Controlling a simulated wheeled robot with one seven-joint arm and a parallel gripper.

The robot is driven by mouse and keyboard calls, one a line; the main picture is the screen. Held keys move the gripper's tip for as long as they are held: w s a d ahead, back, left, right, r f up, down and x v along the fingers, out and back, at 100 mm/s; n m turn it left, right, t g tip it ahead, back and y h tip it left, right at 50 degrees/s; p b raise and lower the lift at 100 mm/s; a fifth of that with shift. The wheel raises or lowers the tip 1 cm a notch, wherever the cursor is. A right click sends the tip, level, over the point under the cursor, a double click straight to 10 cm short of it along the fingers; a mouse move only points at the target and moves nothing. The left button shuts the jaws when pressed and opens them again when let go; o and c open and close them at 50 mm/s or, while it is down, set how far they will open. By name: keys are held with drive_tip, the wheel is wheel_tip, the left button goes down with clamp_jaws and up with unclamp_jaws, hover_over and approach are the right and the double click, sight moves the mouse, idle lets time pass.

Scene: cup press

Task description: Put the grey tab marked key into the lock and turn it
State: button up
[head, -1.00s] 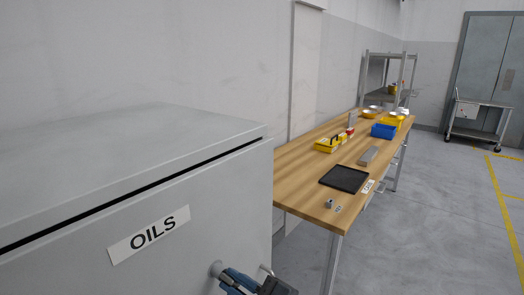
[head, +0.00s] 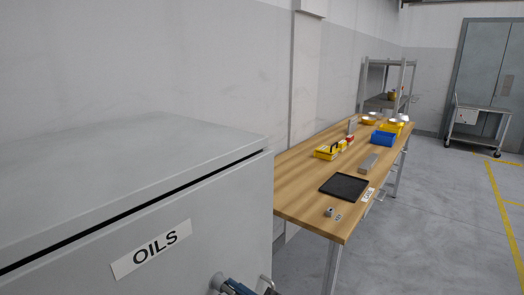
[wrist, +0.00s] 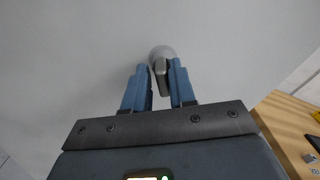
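The key is a grey tab (wrist: 161,77), seen between my two blue fingers in the wrist view; its marking cannot be read. My gripper (wrist: 160,80) is nearly closed, with the tab in the narrow gap. The lock is a round pale boss (wrist: 162,52) on the grey cabinet front, right behind the tab's far end. Whether the tab is seated in it cannot be told. In the head view the lock (head: 217,281) is low on the cabinet, and my gripper (head: 238,288) is just right of it, mostly cut off by the lower edge.
The cabinet (head: 70,225) labelled OILS fills the left. A bar handle (head: 266,281) is right of the lock. The wooden bench (head: 300,190) carries a black tray (head: 344,186), small grey parts (head: 329,212), a yellow box (head: 326,152) and a blue bin (head: 383,139). Floor on the right is open.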

drive_tip(key=o, duration=0.4)
drive_tip(key=shift+d, duration=0.15)
drive_tip(key=shift+d, duration=0.1)
drive_tip(key=shift+v, duration=4.4)
